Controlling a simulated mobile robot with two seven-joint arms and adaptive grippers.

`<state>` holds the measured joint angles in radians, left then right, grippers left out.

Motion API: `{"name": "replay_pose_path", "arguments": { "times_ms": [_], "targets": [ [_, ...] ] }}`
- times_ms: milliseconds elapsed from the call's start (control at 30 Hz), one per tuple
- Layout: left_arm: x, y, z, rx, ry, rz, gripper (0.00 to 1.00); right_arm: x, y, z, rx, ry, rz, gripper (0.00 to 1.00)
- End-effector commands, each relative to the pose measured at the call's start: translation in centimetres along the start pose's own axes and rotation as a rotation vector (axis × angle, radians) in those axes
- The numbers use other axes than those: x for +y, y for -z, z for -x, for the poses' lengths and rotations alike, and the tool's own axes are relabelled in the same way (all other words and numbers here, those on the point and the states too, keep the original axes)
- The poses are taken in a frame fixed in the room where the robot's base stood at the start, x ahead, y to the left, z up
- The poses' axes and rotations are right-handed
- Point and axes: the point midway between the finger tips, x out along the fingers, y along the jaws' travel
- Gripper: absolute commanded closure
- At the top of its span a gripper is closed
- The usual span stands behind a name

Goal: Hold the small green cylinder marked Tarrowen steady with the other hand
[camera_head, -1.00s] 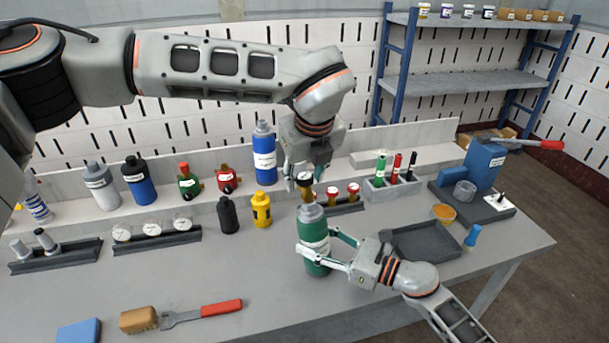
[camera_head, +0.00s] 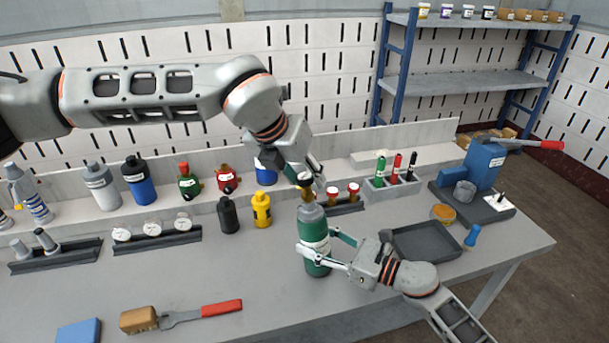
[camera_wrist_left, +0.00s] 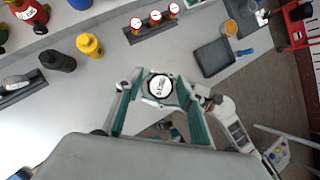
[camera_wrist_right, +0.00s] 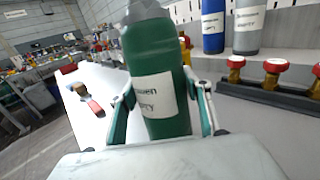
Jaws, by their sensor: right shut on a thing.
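The small green cylinder (camera_head: 313,228) stands upright at the bench front, with a grey shoulder and a white label. The label, partly readable, also shows in the right wrist view (camera_wrist_right: 154,95). My right gripper (camera_head: 325,254) is shut around the cylinder's body from the right. A brass valve (camera_head: 305,182) with a dark-rimmed top is at the cylinder's upper end; its white marked face shows in the left wrist view (camera_wrist_left: 160,86). My left gripper (camera_wrist_left: 161,92) is above the cylinder, its fingers spread on either side of the valve. The exact contact there is hidden.
A rack of red-topped valves (camera_head: 343,207) stands just behind the cylinder. A yellow bottle (camera_head: 261,210) and a black bottle (camera_head: 228,215) are to its left. An empty dark tray (camera_head: 425,242) lies to the right.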

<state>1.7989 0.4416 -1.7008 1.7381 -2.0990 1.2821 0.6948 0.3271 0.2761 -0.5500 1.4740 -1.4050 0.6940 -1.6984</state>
Motion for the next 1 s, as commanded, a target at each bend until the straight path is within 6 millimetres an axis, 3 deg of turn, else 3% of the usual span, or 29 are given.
{"name": "replay_pose_path", "arguments": {
  "times_ms": [200,633,1000],
  "targets": [
    [-0.02,-0.01,-0.01,0.000,0.085,-0.144,0.62,0.05,0.18,0.01,0.003,0.000,-0.001,0.78],
    [0.03,0.04,-0.06,0.002,0.111,-0.191,0.62,0.04,0.19,0.01,0.003,0.000,-0.001,0.78],
    [0.03,-0.01,-0.07,0.001,0.271,-0.461,0.62,0.04,0.19,0.01,0.003,0.000,-0.001,0.78]
  ]
}}
